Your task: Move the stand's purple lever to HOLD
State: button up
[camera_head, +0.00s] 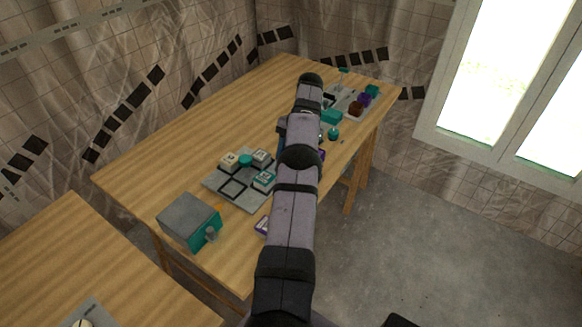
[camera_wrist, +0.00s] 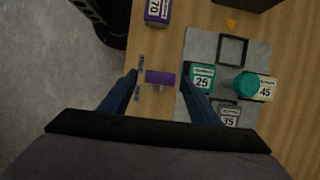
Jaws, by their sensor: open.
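In the wrist view, a short purple bar (camera_wrist: 160,77), which looks like the lever, lies crosswise on a small post. Two small grey label plates (camera_wrist: 141,62) are at its left, one above and one below; their print is too small to read. My gripper (camera_wrist: 158,80) is open, with one blue finger left of the purple bar and the other right of it; I cannot tell whether they touch it. The grey stand plate (camera_wrist: 202,45) is to the right, by the right finger. In the head view my arm hides the lever and most of my gripper.
Number blocks 25 (camera_wrist: 202,78), 45 (camera_wrist: 267,90) and 35 (camera_wrist: 230,115) surround a teal knob (camera_wrist: 245,85). A purple block 70 (camera_wrist: 158,10) lies beyond the lever. A grey and teal box (camera_head: 188,221) stands at the table's near end. Bare wood (camera_head: 170,150) is left of the plate.

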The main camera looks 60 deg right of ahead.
jog(key=shift+r, duration=0.1)
jog(key=shift+c, duration=0.7)
